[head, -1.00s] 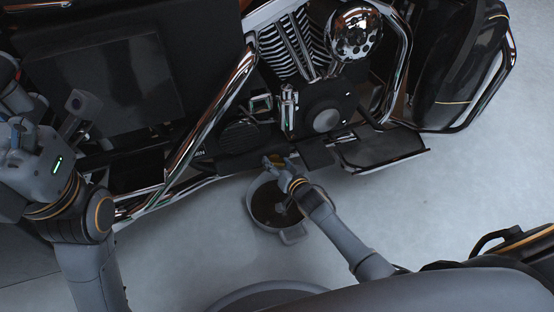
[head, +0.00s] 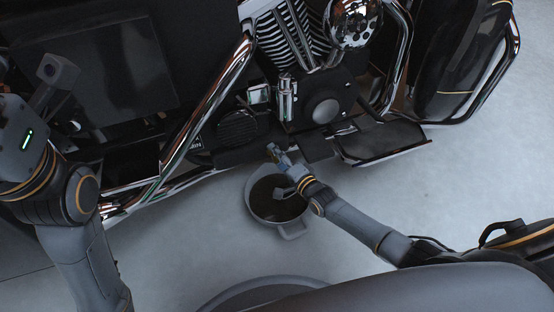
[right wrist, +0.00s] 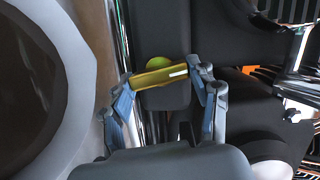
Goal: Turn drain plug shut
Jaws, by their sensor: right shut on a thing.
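The drain plug (right wrist: 158,77) shows in the right wrist view as a yellow bar with a small white mark, in front of a rounded yellow-green piece under the dark engine. My right gripper (right wrist: 167,82) is shut on it, one finger at each end of the bar. In the head view, my right gripper (head: 276,153) reaches to the lower edge of the motorcycle, and its fingers hide the plug there. My left arm is at the left edge of the head view; its fingers cannot be made out.
A grey round drain pan (head: 292,231) with dark liquid stands on the floor below my right gripper. The motorcycle (head: 325,110) fills the top, with chrome pipes and a footboard (head: 385,141) close to my right arm. The floor at right is clear.

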